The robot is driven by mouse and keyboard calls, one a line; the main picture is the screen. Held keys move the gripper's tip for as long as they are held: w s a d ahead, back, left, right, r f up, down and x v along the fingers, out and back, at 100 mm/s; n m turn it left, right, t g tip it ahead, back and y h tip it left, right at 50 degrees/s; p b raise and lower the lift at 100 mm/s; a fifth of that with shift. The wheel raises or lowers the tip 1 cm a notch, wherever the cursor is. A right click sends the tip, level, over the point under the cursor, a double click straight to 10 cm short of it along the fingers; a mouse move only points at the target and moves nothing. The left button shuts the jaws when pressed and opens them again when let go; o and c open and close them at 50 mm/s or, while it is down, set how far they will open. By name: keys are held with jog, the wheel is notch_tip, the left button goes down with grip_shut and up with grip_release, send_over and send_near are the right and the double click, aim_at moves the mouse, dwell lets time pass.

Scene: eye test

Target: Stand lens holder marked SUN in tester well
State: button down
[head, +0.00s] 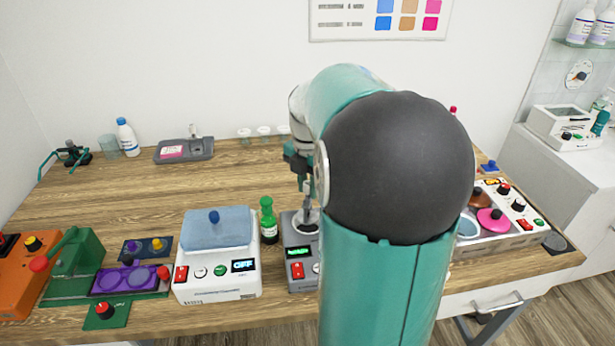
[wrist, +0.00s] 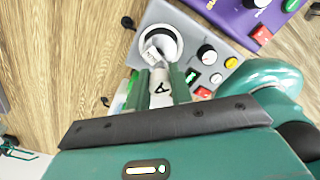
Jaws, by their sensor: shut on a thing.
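My gripper (wrist: 162,88) is shut on a pale grey holder (wrist: 160,97), seen in the wrist view between its two green fingers. A small pale tag with dark marks shows at the holder's far end; I cannot read it. That end overlaps the round, pale-rimmed well (wrist: 172,38) on the grey tester (wrist: 205,38). I cannot tell whether the holder touches the well. In the head view my gripper (head: 301,165) points down above the grey tester (head: 301,280), and my arm hides the tester's right part.
A white device with a blue-grey lid (head: 217,228) and a green bottle (head: 268,220) stand left of the tester. A box with pink and brown discs (head: 503,240) is on the right. A grey tray (head: 184,150) lies at the back left. The table's middle left is clear.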

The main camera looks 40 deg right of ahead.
aim_at(309, 199)
jog(key=shift+s+d+f, duration=0.1)
jog(key=shift+f, duration=2.7)
jog(key=shift+f, duration=0.25)
jog(key=c, duration=0.9)
grip_release()
jog(key=shift+o, duration=0.2)
jog(key=shift+r, duration=3)
